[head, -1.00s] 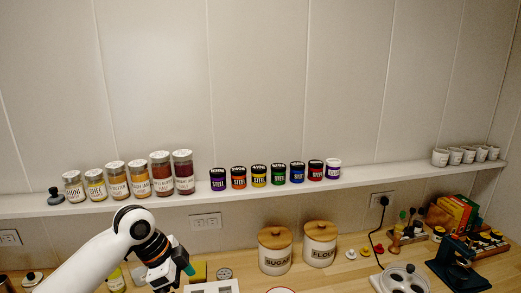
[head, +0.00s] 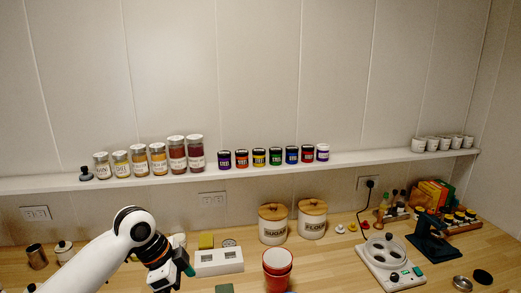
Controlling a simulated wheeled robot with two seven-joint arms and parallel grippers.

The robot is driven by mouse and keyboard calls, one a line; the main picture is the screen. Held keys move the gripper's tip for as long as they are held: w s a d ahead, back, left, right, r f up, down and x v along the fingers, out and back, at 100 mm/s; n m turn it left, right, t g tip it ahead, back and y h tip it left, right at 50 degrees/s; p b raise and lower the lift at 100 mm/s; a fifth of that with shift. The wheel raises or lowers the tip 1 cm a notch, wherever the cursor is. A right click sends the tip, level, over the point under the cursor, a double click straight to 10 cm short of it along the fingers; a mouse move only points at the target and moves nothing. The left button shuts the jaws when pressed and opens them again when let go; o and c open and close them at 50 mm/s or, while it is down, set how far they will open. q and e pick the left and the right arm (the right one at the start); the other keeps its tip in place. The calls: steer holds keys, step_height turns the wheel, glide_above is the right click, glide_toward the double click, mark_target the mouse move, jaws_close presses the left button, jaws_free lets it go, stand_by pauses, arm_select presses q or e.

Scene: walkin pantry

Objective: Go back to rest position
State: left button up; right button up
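My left arm comes in from the lower left, in front of the counter. Its dark end with my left gripper (head: 172,272) is low in the picture, above the wooden counter (head: 335,268). A small green part shows on its right side. Its fingers cannot be made out, so I cannot tell whether it is open or shut, and I see nothing clearly held. My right gripper is not in view.
Red cups (head: 278,262) and a white block with openings (head: 218,262) stand right of my arm. Sugar (head: 273,231) and flour (head: 312,225) canisters stand behind. A white appliance (head: 388,262) is at right. Jars line the wall shelf (head: 355,158).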

arm_select(q)
steer(key=s+d+f+n+t, duration=0.1)
steer(key=s+d+f+n, duration=0.35)
steer(key=s+f, duration=0.75)
steer(key=s+a+f+n+t+y, duration=0.1)
steer(key=s+a+f+n+y, duration=0.2)
steer(key=s, duration=0.4)
steer(key=s+a+f+n+t+y, duration=0.1)
steer(key=s+a+f+n, duration=0.1)
steer(key=s+a+n, duration=0.5)
step_height(320, 180, down, 33)
steer(key=s+d+m+g+b, duration=0.1)
steer(key=s+g+b, duration=0.15)
steer(key=b, duration=0.35)
steer(key=s+a+f+b, duration=0.2)
steer(key=s+f+b, duration=0.2)
steer(key=s+f, duration=1.1)
step_height(320, 180, down, 4)
steer(key=shift+s+a+f, duration=0.1)
steer(key=shift+s+a, duration=0.1)
steer(key=shift+a, duration=0.05)
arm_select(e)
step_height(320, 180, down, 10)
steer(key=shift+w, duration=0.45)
arm_select(q)
steer(key=shift+g, duration=0.25)
